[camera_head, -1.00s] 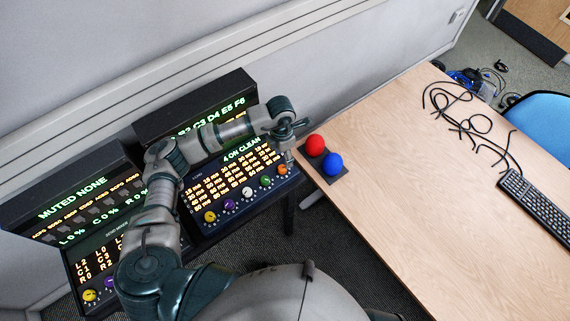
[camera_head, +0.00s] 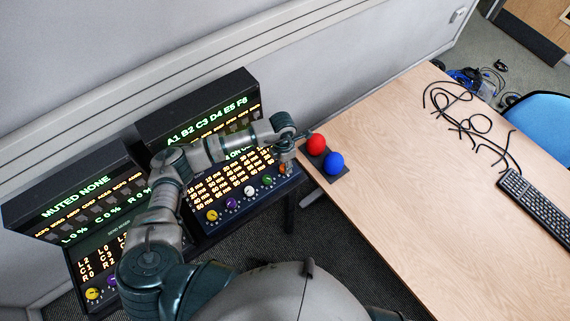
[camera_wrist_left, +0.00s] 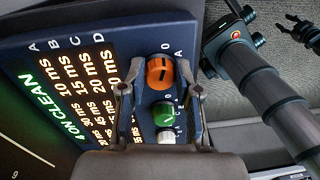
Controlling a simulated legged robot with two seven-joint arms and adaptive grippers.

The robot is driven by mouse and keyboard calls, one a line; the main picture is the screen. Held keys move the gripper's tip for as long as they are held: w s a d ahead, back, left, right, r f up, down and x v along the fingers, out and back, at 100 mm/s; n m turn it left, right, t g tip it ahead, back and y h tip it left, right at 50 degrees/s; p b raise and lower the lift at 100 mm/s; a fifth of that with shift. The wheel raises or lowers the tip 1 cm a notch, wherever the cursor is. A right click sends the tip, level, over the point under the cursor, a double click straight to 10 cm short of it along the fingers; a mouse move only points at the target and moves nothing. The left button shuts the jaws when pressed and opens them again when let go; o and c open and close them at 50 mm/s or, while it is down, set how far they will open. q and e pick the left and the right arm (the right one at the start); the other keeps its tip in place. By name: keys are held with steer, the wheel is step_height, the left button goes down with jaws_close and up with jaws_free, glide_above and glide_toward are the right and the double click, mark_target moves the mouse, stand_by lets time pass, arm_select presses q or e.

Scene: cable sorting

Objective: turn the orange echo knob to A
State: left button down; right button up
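The orange echo knob (camera_wrist_left: 160,73) sits on the dark panel (camera_wrist_left: 210,137) in the left wrist view, at the end of a knob row. A dark mark shows on its face; the setting it points to is not readable. My left gripper (camera_wrist_left: 160,88) is open, one finger on each side of the knob's line in that view; contact cannot be told. In the head view my left gripper (camera_head: 288,158) is over the panel's right end, and the orange knob (camera_head: 282,169) is mostly hidden.
A green knob (camera_wrist_left: 164,111) and a white knob (camera_wrist_left: 165,136) lie close to the orange one. Screens (camera_head: 75,200) stand behind the panels.

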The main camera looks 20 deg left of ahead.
arm_select(q)
steer(key=shift+s+a+f, duration=0.15)
steer(key=shift+a+f, duration=0.1)
steer(key=shift+a, duration=0.05)
steer(key=shift+d+b, duration=0.1)
steer(key=shift+b, duration=0.3)
steer(key=m+b, duration=0.2)
steer(key=shift+f+m+b, duration=0.25)
steer(key=shift+m+b, duration=0.15)
steer(key=shift+s+m+b, duration=0.1)
steer(key=shift+m+b, duration=0.95)
steer(key=shift+m, duration=0.05)
arm_select(e)
step_height(320, 180, down, 6)
steer(key=a, duration=0.1)
arm_select(q)
steer(key=shift+r+m+b, duration=0.1)
steer(key=shift+m+b, duration=0.65)
steer(key=shift+m, duration=0.15)
steer(key=shift+r, duration=0.1)
arm_select(e)
steer(key=shift+w+a+r, duration=0.2)
steer(key=shift+w+a, duration=0.05)
steer(key=shift+w, duration=0.65)
steer(key=shift+w+a+r, duration=0.25)
steer(key=shift+w, duration=0.6)
steer(key=shift+w+a+r, duration=0.2)
steer(key=shift+w+a, duration=0.05)
steer(key=shift+w, duration=0.65)
